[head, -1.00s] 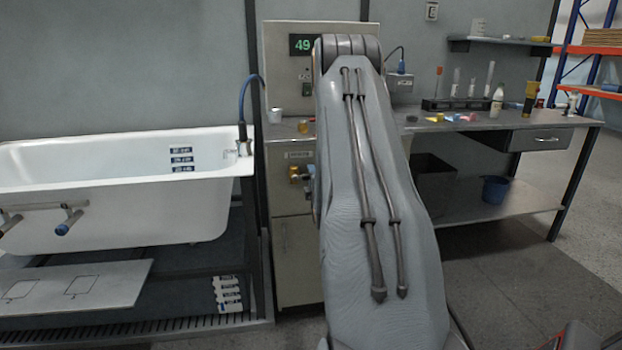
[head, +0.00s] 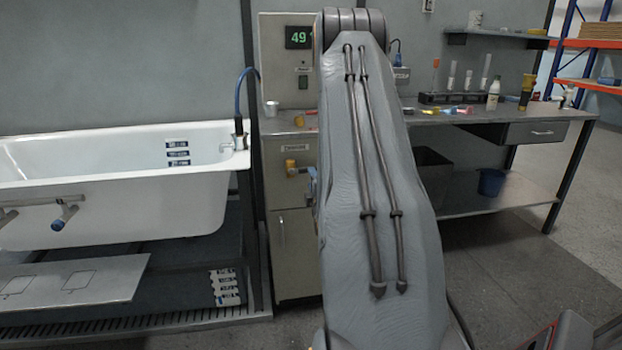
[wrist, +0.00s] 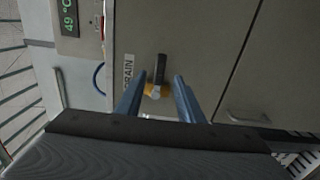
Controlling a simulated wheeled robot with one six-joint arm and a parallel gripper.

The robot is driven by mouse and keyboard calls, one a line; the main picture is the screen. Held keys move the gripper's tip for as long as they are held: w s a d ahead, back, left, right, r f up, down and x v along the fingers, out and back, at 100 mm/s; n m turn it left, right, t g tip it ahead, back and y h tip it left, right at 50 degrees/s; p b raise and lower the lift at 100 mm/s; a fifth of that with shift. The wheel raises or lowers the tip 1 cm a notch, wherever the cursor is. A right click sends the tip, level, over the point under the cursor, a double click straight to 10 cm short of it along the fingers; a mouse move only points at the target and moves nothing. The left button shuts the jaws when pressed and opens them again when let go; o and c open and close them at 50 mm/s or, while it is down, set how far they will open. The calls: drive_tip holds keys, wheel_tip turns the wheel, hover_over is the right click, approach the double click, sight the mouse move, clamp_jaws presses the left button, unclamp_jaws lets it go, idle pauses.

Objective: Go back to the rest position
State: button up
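My gripper (wrist: 160,76) shows in the wrist view as two blue fingers, spread apart with nothing gripped between them. Beyond the gap is the drain valve (wrist: 158,90), with a yellow-orange body and a black handle, on a grey cabinet front next to a DRAIN label (wrist: 129,75). I cannot tell how far the fingertips are from the valve. In the head view the yellow drain valve (head: 291,167) shows just left of my arm, which hides most of my gripper.
A white bathtub (head: 110,200) stands on a dark frame at left, with a flat panel (head: 75,283) below. The cabinet's display (head: 299,37) reads 49. The workbench (head: 560,113) at right holds bottles and tubes, with a blue bucket (head: 491,182) beneath.

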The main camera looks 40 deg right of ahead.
idle(0.5)
drive_tip(key=s+a+r+m+g+y+p, duration=0.1)
drive_tip(key=a+r+m+g+y+p, duration=0.15)
drive_tip(key=a, duration=0.95)
drive_tip(key=s+a+r+m+g+y+p, duration=0.1)
drive_tip(key=a+m+g+y+p, duration=0.25)
drive_tip(key=a, duration=0.75)
drive_tip(key=s+a+r+m+g+y+p, duration=0.1)
drive_tip(key=s+a+r+m+g+p, duration=0.2)
drive_tip(key=s+a, duration=0.7)
drive_tip(key=s+a+r+m+g+y+p, duration=0.2)
drive_tip(key=s+a+g, duration=0.4)
drive_tip(key=s+a, duration=0.5)
drive_tip(key=s+r+m, duration=0.1)
drive_tip(key=s+r, duration=0.1)
drive_tip(key=s, duration=0.3)
drive_tip(key=shift+y+p, duration=0.3)
drive_tip(key=shift+p, duration=0.1)
